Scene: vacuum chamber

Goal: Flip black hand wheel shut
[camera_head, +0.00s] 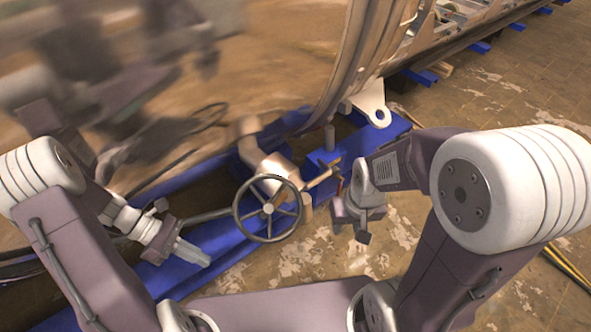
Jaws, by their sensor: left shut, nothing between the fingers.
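The black hand wheel (240,230) is a spoked ring on a bronze-coloured valve and pipe (274,163), in the lower middle of the head view. Its round face is turned toward me. My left gripper (206,260) is shut and empty, to the left of the wheel and a little below its centre, with its fingers pointing right. It appears apart from the rim. My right gripper (350,232) is to the right of the wheel, pointing down, with its fingers spread and nothing seen between them. It is clear of the wheel.
The large shiny chamber wall (290,60) fills the upper left and mirrors my arms. Blue support beams (210,240) run under the valve. A white lug (372,100) juts out at the chamber's base. Worn floor tiles (520,90) lie open at the right.

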